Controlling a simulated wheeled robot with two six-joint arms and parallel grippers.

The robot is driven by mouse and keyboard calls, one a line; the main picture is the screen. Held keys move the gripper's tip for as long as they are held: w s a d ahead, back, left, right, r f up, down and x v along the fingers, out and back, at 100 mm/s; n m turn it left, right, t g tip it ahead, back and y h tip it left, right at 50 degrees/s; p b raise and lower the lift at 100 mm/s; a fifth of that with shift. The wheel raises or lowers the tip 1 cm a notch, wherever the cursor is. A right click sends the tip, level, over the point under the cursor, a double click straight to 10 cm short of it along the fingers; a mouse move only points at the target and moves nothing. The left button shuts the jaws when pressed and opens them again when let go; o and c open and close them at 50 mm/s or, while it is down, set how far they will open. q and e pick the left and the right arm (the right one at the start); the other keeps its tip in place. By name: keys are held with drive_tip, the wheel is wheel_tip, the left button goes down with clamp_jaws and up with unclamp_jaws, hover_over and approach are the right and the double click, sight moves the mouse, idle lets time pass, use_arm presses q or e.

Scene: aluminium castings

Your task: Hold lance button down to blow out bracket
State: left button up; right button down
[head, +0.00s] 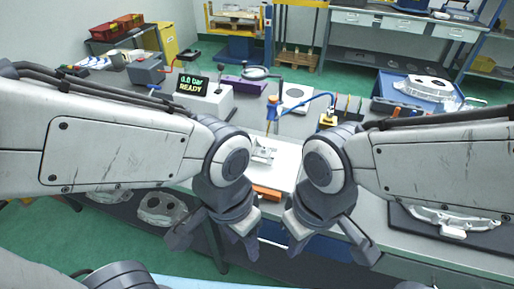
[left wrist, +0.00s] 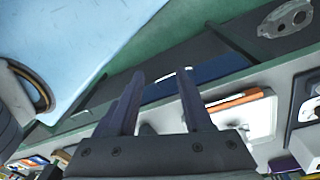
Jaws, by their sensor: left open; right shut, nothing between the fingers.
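The air lance (head: 272,112), an upright orange and blue piece, stands over the white tray on the bench in the head view, with a blue hose near it. The pale metal bracket (head: 262,153) lies on the tray below it, partly hidden by my arms. The lance button cannot be made out. My left gripper (head: 213,241) is open and empty, in front of the bench edge and well short of the bracket. Its spread fingers also show in the left wrist view (left wrist: 160,90). My right gripper (head: 332,244) is shut and empty, also in front of the bench.
A display box (head: 192,85) reads "0.0 bar READY". An orange bar (head: 266,193) lies at the tray's front; it also shows in the left wrist view (left wrist: 236,98). A casting (head: 440,220) rests on a dark mat at right. A blue tray (head: 407,88) stands behind.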

use_arm(q)
clamp_jaws()
idle(1.8)
